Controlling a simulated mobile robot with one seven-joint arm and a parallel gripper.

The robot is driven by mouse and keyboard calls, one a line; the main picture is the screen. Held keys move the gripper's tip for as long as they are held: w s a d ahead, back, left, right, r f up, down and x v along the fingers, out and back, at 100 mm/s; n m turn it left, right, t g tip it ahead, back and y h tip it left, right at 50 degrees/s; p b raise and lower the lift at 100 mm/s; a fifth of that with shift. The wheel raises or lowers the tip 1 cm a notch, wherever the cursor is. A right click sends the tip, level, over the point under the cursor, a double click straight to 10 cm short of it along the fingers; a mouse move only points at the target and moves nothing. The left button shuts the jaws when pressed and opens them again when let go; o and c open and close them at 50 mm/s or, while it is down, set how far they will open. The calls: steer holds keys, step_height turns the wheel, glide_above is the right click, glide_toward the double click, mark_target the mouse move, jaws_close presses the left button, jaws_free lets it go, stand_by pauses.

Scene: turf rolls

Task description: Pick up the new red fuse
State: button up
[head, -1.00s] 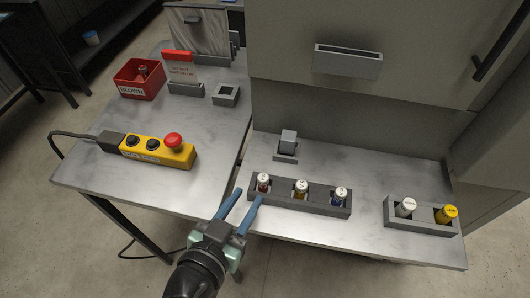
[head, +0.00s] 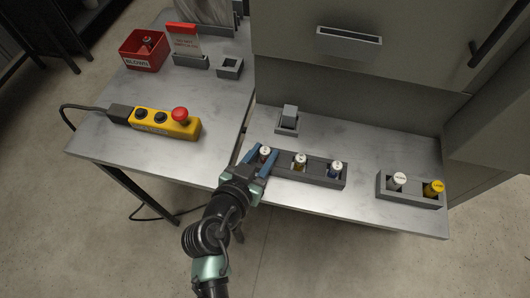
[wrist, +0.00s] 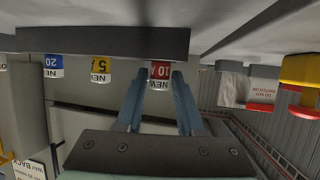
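The new red fuse (head: 265,154) stands upright in the left slot of a grey three-slot holder (head: 318,177). In the wrist view, which is upside down, the fuse (wrist: 160,74) shows a red "10 A" band and a white "NEW" end. My gripper (head: 261,155) is open, with one blue finger on each side of the red fuse. In the wrist view a narrow gap shows between the fuse and each finger. A yellow-banded new fuse (head: 300,161) and a blue-banded new fuse (head: 336,169) stand in the other two slots.
A two-slot holder (head: 410,200) with white-capped and yellow-capped pieces is at the right. A small grey block (head: 287,124) stands behind the fuse holder. A yellow button box (head: 165,122) and red "BLOWN" bin (head: 144,50) are on the left table. A cabinet rises behind.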

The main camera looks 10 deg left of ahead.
mark_target(268, 149)
steer(key=shift+p+x, duration=0.35)
steer(key=shift+x, duration=1.8)
steer(key=shift+r, duration=0.1)
jaws_close()
